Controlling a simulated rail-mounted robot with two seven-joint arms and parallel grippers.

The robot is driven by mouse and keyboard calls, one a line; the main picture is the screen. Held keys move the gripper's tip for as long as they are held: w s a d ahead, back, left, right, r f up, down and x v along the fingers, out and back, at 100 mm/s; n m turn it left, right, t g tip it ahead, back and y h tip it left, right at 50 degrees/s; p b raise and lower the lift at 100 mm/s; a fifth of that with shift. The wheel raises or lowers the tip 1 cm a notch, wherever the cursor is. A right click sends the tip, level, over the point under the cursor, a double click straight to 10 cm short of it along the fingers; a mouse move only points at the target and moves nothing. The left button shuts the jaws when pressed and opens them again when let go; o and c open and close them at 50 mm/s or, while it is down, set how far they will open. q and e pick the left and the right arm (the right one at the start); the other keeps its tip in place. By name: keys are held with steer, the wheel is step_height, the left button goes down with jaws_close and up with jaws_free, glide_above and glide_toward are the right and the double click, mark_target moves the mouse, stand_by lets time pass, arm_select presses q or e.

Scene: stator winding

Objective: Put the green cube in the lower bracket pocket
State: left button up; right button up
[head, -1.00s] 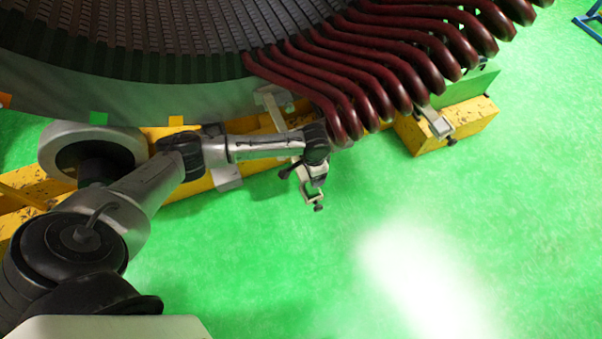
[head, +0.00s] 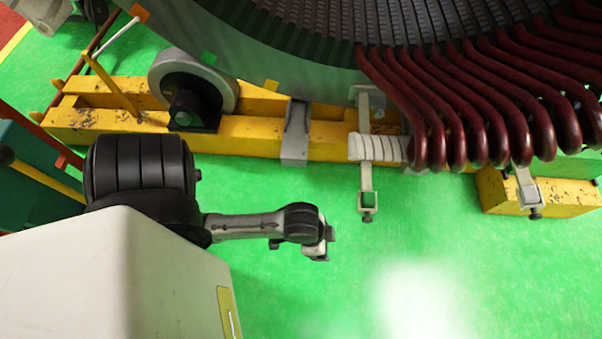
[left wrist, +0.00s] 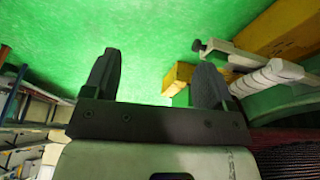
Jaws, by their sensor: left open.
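In the head view a pale metal bracket (head: 366,183) hangs below the stator, with a small square pocket (head: 368,207) at its lower end. Green shows inside the pocket; I cannot tell whether it is the cube or the floor. I make out no separate green cube elsewhere. My left gripper (head: 326,246) is to the left of and below the pocket, apart from it. In the left wrist view the left gripper (left wrist: 155,68) is open, with nothing between its fingers. The bracket (left wrist: 222,52) is beyond the right finger there. My right gripper is not in view.
Dark red coils (head: 440,125) hang over the stator's rim, beside a white wrapped bundle (head: 378,148). A second bracket (head: 527,190) stands at the right near a yellow block (head: 550,197). A yellow beam (head: 255,132) runs behind. The green floor (head: 470,245) is clear.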

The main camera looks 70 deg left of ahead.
arm_select(q)
steer(key=shift+n+y, duration=0.7)
steer(key=s+a, duration=0.1)
steer(key=s+a+r, duration=0.1)
steer(key=s, duration=0.1)
steer(key=s+a+r, duration=0.1)
steer(key=shift+s+a, duration=0.1)
steer(key=shift+s, duration=0.1)
step_height(320, 180, up, 55)
steer(key=p, duration=5.5)
steer(key=shift+r, duration=0.15)
